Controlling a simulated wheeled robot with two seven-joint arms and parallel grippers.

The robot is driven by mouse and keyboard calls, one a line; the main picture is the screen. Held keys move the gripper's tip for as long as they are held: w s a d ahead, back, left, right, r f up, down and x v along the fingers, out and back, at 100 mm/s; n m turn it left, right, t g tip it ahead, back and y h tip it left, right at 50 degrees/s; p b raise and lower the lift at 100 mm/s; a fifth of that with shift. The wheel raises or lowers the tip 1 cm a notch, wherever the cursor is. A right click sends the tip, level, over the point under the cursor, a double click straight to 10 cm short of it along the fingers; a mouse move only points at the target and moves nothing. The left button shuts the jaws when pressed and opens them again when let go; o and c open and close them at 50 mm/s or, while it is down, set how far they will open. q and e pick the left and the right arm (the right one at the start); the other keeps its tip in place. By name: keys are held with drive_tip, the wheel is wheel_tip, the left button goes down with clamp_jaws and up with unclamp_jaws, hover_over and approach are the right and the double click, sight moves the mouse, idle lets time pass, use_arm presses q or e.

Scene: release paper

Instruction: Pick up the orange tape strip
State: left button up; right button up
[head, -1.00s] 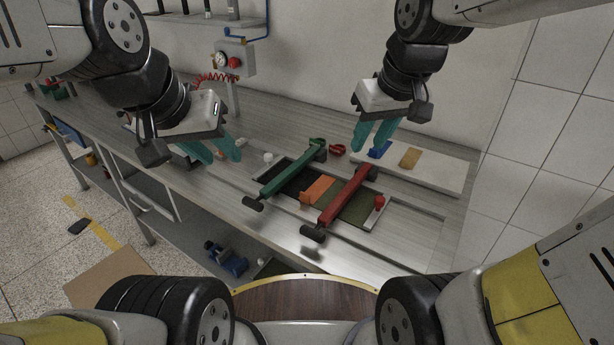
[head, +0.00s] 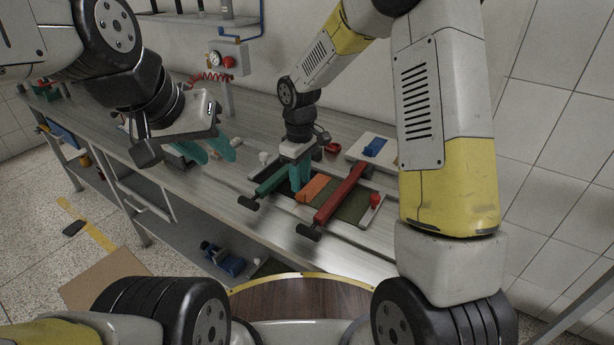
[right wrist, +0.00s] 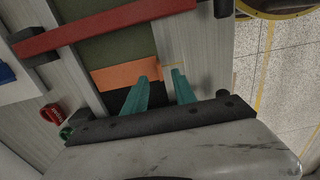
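The orange tape strip (head: 316,187) lies across the dark and olive panel between a green bar and a red bar. My left gripper (head: 218,156) is open and empty above the bench, left of the panel.
The green bar (head: 272,182) and red bar (head: 341,193) flank the strip closely. A red knob (head: 375,200) is at the panel's right. The bench (head: 180,168) is mostly clear at left.

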sight(301, 193)
wheel_tip(301, 193, down, 5)
drive_tip(key=shift+f, duration=0.15)
clamp_jaws()
